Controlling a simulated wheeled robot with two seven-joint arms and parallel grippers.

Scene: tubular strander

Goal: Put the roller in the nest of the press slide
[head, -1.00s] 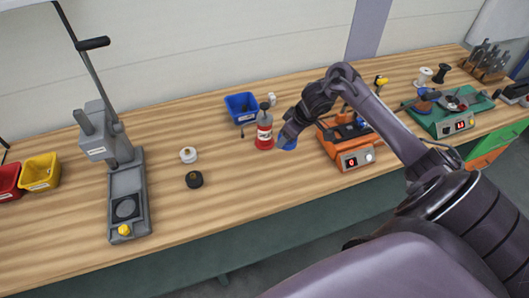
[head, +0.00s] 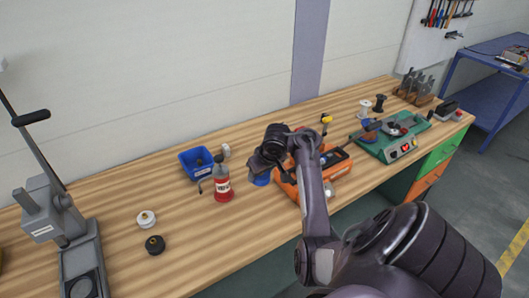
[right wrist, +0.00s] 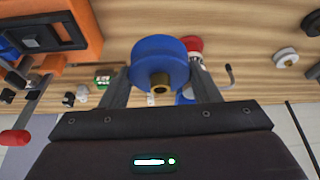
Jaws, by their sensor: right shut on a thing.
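The blue roller (head: 261,179) is in my right gripper (head: 263,170), beside the left end of the orange device. In the right wrist view the roller (right wrist: 160,58) sits between the two fingers of the gripper (right wrist: 160,78), with a brass-coloured bore at its centre. The grey press (head: 48,215) stands at the far left of the head view. Its slide has a round nest (head: 82,288) at the bottom edge, partly cut off by the frame. My left gripper is not in view.
A red bottle (head: 223,184) and a blue bin (head: 197,161) stand left of the gripper. White (head: 146,219) and black (head: 155,244) rollers lie near the press. The orange device (head: 320,172) and green device (head: 392,140) are to the right. Bench between bottle and press is mostly clear.

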